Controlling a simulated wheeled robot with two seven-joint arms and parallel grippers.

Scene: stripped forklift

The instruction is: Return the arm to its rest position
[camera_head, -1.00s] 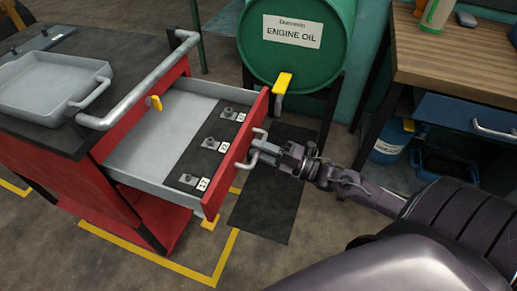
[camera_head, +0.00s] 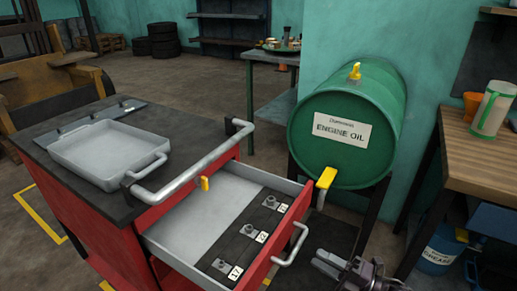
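My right gripper (camera_head: 326,262) is at the bottom of the head view, right of the red cart's open drawer (camera_head: 290,239). It is apart from the drawer's grey handle (camera_head: 292,245). Its two fingers look parted, with nothing between them. Most of my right arm is below the picture's edge. My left gripper and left arm are not in view.
The drawer is pulled out and holds several numbered sockets on a dark strip. A grey tray (camera_head: 108,178) sits on the cart top. A wooden workbench (camera_head: 472,160) stands at the right.

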